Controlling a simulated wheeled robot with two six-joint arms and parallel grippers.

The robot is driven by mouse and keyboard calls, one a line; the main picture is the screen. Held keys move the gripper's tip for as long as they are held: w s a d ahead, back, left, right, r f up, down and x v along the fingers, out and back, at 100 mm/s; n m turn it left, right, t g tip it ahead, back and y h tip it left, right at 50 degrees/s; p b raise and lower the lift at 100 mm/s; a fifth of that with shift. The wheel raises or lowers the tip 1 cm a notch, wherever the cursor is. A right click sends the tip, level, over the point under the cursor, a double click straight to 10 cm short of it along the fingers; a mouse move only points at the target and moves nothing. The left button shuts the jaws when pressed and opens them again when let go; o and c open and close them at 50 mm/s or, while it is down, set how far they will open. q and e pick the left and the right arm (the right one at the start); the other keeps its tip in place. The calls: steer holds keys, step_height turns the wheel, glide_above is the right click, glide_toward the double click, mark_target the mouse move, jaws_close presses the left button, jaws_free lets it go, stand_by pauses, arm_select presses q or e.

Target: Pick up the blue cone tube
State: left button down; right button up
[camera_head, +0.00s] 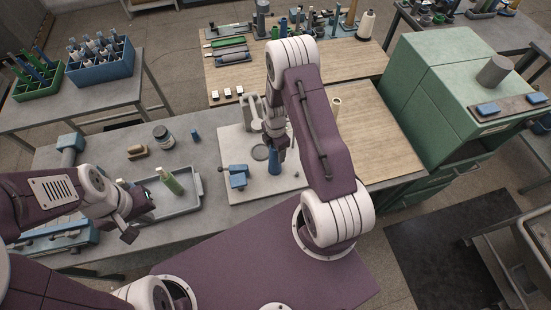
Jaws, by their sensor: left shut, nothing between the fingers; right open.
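A blue cone tube (273,160) stands upright on the pale board (233,143) in the middle of the bench. My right gripper (275,143) points down right over its top. Its fingers are open, and whether they reach around the tube or only hover above it is hard to tell at this size. My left gripper (134,228) is shut and empty, low at the left beside the grey tray (184,203). My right arm hides part of the board and the bench behind it.
A blue clamp-like fixture (235,176) stands on the board, left of the tube. A green and white tube (170,181) leans in the grey tray. A jar (162,136) and a small blue piece (195,135) stand behind. A green cabinet (440,95) is at right.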

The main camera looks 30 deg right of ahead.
steer(key=shift+f, duration=0.5)
steer(key=shift+w+f, duration=0.15)
steer(key=shift+f, duration=0.1)
steer(key=shift+w+a, duration=0.1)
steer(key=shift+w, duration=0.15)
steer(key=shift+s, duration=0.25)
jaws_close()
arm_select(q)
steer(key=shift+w+r, duration=0.1)
steer(key=shift+w, duration=0.1)
steer(key=shift+w, duration=0.1)
arm_select(e)
steer(key=shift+w, duration=0.1)
